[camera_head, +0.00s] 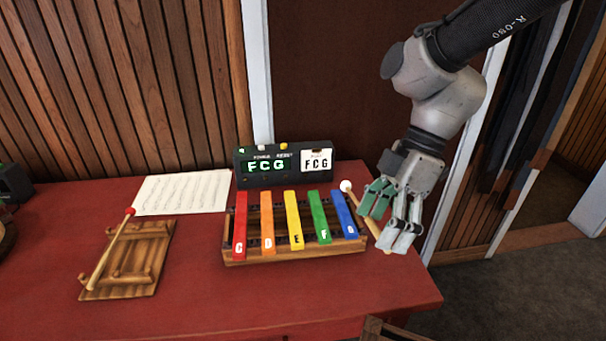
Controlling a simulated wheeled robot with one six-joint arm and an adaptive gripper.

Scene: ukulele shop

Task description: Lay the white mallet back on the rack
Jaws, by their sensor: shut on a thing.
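The white mallet has a round white head (346,186) and a thin wooden handle. My gripper (386,218) is shut on the handle, at the right end of the xylophone. The handle slants down to the right, its end showing below my fingers, which hide part of it. The head is beside the top of the blue bar; I cannot tell whether it touches anything. The wooden rack (146,252) lies on the left of the table. A red-headed mallet (113,236) lies along its left side, and the rack's right side is bare.
The xylophone (296,256) has several coloured bars and stands between my gripper and the rack. A music sheet (183,191) lies behind the rack. The red table (230,300) is clear in front.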

